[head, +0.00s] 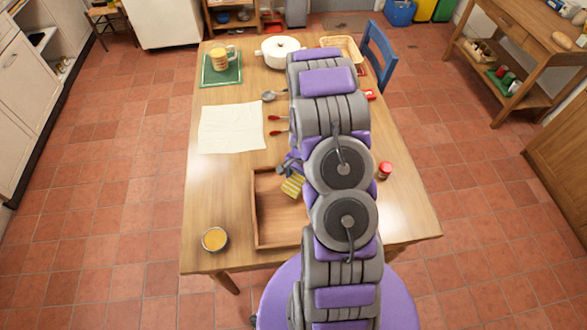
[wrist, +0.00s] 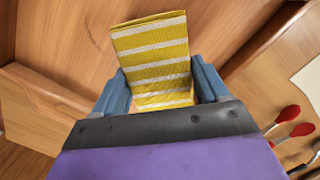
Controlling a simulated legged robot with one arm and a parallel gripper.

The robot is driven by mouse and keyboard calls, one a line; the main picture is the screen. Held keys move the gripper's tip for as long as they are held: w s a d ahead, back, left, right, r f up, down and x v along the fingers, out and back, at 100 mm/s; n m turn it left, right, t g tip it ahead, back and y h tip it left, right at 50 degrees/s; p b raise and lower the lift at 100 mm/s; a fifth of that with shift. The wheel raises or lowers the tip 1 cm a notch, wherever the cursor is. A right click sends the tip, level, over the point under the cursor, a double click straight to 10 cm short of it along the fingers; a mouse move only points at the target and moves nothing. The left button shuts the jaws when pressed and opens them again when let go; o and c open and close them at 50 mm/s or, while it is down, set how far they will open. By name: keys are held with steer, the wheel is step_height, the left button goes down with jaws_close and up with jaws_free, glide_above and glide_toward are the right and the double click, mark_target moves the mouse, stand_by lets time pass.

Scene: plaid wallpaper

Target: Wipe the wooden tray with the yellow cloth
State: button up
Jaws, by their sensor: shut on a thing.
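The wooden tray (head: 262,241) lies on the near half of the table, and my arm hides its right part. The yellow cloth (head: 293,186) with white stripes is at the tray's far side in the head view. In the wrist view the cloth (wrist: 150,62) sits between both blue fingers. My gripper (wrist: 158,90) is shut on the cloth and holds it over the tray's wooden floor (wrist: 62,45). The tray's wall (wrist: 45,95) shows at the left in the wrist view. I cannot tell whether the cloth touches the tray floor.
A bowl of orange contents (head: 214,239) stands left of the tray. A white cloth (head: 231,128), red-tipped utensils (head: 279,118) and a red-lidded jar (head: 384,170) lie around it. A mug (head: 219,60) on a green mat and a white pot (head: 277,52) stand at the far end.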

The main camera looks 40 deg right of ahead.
steer(key=shift+d+r, duration=0.1)
steer(key=shift+r, duration=0.45)
steer(key=shift+d+r+p, duration=0.6)
steer(key=shift+d+r, duration=0.1)
steer(key=shift+r, duration=0.35)
steer(key=shift+a+r, duration=0.15)
steer(key=shift+a, duration=0.5)
steer(key=shift+d, duration=0.15)
